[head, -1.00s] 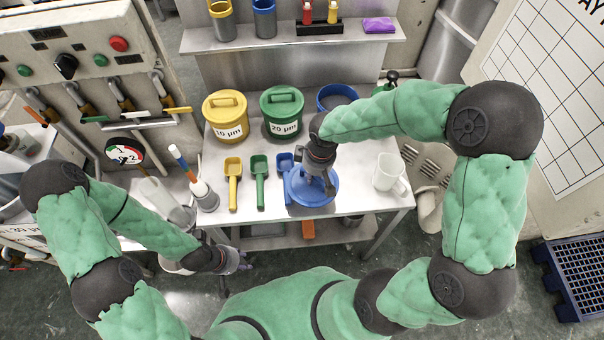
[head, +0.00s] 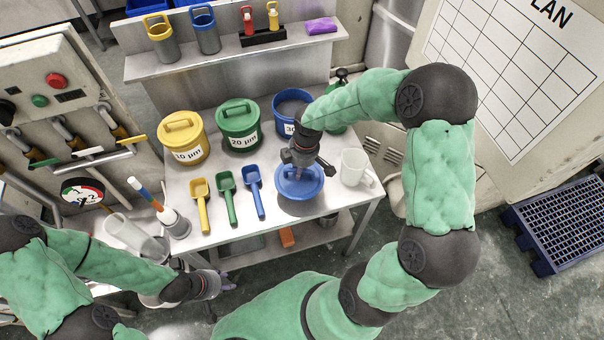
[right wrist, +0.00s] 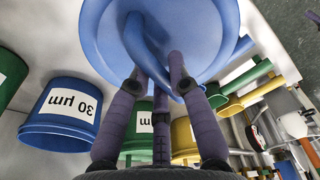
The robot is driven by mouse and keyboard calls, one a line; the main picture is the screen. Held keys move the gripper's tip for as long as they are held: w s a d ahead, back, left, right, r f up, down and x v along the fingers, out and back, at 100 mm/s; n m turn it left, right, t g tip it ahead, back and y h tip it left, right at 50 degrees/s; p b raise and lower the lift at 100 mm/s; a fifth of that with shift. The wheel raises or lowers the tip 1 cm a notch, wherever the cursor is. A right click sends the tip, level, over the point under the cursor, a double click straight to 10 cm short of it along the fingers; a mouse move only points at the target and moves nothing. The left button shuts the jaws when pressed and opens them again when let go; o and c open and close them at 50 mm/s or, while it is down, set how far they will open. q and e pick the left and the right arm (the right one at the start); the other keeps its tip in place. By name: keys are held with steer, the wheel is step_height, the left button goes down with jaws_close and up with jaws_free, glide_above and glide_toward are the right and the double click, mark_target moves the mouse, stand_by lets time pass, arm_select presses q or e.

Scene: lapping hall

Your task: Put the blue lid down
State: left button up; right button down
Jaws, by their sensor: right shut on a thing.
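The round blue lid (head: 286,188) is in my right gripper (head: 300,168), over the front right of the metal table (head: 236,170). The right wrist view shows the lid (right wrist: 205,30) large at the top, with the gripper's fingers (right wrist: 160,85) shut on its handle. A shadow shows below the lid's front edge in the head view, so it appears to hang a little above the tabletop. The open blue 30 µm bucket (head: 290,122) stands behind it and also shows in the right wrist view (right wrist: 62,112). My left gripper (head: 222,283) is low before the table's front left; its fingers are too small to judge.
Yellow (head: 183,140) and green (head: 238,127) lidded buckets stand at the table's back left. Yellow (head: 200,205), green (head: 228,195) and blue (head: 254,190) scoops lie left of the lid. A clear jug (head: 353,167) stands close on its right.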

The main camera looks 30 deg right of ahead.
steer(key=d+f, duration=0.1)
steer(key=w+d+f, duration=0.1)
steer(key=f, duration=0.1)
steer(key=w+d+f+b, duration=0.1)
steer(key=shift+w+f, duration=0.2)
steer(key=shift+f, duration=0.2)
steer(key=shift+w+f+b, duration=0.1)
steer(key=shift+f+b, duration=0.35)
steer(key=shift+f, duration=1.15)
steer(key=shift+f, duration=0.1)
steer(key=c, duration=1.2)
jaws_free()
steer(key=shift+o, duration=0.2)
steer(key=shift+r, duration=0.2)
steer(key=r+p, duration=0.1)
steer(key=r, duration=0.3)
steer(key=r+p, duration=0.1)
steer(key=r, duration=0.3)
steer(key=s+d+r+p, duration=0.1)
steer(key=r, duration=0.2)
steer(key=shift+r, duration=0.4)
